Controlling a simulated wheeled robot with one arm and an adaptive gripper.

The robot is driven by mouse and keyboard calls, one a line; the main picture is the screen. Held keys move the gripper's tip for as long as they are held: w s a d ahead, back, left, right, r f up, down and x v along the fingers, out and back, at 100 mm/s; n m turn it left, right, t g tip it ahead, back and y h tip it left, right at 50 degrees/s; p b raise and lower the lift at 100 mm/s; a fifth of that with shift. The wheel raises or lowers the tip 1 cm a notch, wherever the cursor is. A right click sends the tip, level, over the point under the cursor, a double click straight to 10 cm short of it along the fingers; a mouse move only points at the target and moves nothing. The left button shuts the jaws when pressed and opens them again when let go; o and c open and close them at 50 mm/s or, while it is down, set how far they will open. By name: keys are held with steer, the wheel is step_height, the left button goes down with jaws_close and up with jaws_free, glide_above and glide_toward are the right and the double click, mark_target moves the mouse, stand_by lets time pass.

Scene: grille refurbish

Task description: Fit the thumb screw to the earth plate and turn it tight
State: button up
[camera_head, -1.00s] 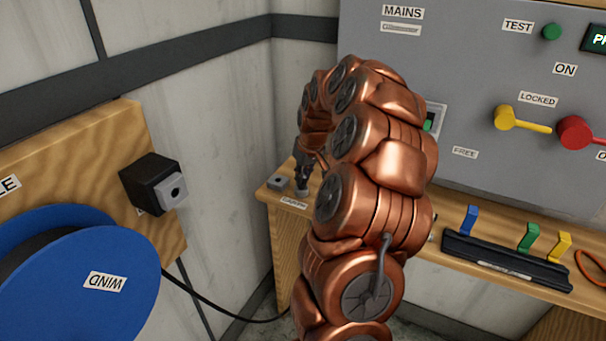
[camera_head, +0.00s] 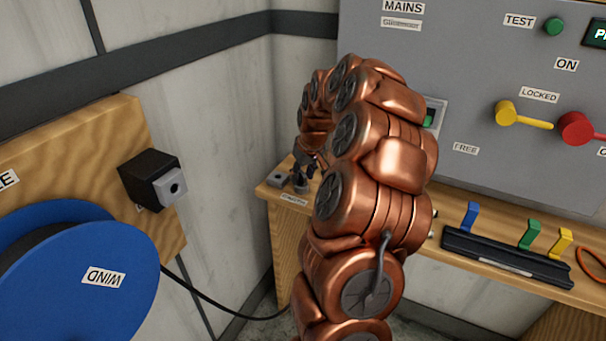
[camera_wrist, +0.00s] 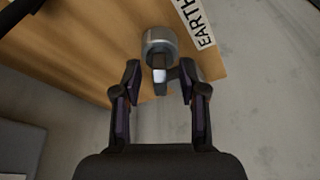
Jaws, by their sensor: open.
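My gripper (camera_wrist: 160,72) is open, its two dark fingers apart on either side of a small bright-faced metal piece (camera_wrist: 160,76). This piece sticks out from a round grey metal body (camera_wrist: 160,42) beside the EARTH label (camera_wrist: 199,24). They look like the thumb screw and its seat at the earth plate, but I cannot tell where one ends. No finger clearly touches the piece. In the head view my gripper (camera_head: 304,168) is small, just above the round grey body (camera_head: 300,187) at the bench's left end. The thread is hidden.
A grey block (camera_head: 277,180) sits on the wooden bench (camera_head: 285,216) left of the round body. The grey panel (camera_head: 465,75) stands behind. A black rack (camera_head: 507,262) with coloured levers lies right. A blue reel (camera_head: 80,275) is at left.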

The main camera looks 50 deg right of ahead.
steer(key=v, duration=1.2)
stand_by(0.6)
